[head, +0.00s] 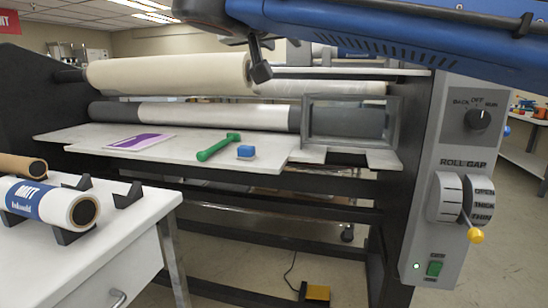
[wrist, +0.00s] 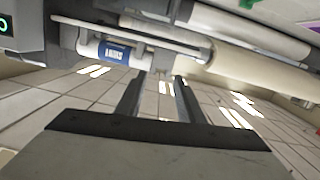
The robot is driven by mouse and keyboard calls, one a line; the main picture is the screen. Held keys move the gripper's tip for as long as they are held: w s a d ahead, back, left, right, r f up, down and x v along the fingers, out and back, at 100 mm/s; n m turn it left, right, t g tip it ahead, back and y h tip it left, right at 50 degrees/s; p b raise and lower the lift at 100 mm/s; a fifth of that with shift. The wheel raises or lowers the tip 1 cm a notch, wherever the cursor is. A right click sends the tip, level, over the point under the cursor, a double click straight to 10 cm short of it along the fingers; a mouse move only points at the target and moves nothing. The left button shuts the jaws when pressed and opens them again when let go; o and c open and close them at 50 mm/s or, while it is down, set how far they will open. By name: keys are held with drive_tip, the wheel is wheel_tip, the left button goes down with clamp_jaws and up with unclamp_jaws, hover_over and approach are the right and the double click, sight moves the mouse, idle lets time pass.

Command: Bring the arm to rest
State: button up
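My blue arm (head: 400,30) stretches across the top of the head view, in front of the upper part of the laminator. My gripper (wrist: 159,78) shows in the wrist view with its two dark fingers apart and nothing between them. A tiled surface with bright light panels lies behind the fingers. The laminator's rollers cross the top of that view, apart from the fingertips. I cannot make out the gripper in the head view.
The laminator's feed table (head: 230,173) holds a purple sheet (head: 140,142), a green-handled tool (head: 218,147) and a blue block (head: 246,151). A control panel (head: 455,180) stands right. A white side table (head: 120,225) with film rolls (head: 45,200) stands left. A yellow pedal (head: 317,293) lies on the floor.

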drive_tip(key=s+d+f+n+g, duration=0.3)
drive_tip(key=d+f+g, duration=0.4)
drive_tip(key=d+f, duration=1.5)
drive_tip(key=s+d+f+g+y, duration=0.1)
drive_tip(key=s+d+f, duration=0.1)
drive_tip(key=s+f, duration=0.4)
drive_tip(key=s+d+f+g+y, duration=0.1)
drive_tip(key=s+f, duration=0.5)
drive_tip(key=f, duration=0.8)
drive_tip(key=s+d+f+g+y, duration=0.2)
drive_tip(key=s+f, duration=0.4)
drive_tip(key=f, duration=0.4)
drive_tip(key=shift+d+f+m+y, duration=0.3)
drive_tip(key=shift+m+y, duration=0.1)
drive_tip(key=shift+y, duration=0.1)
drive_tip(key=shift+s+r, duration=0.1)
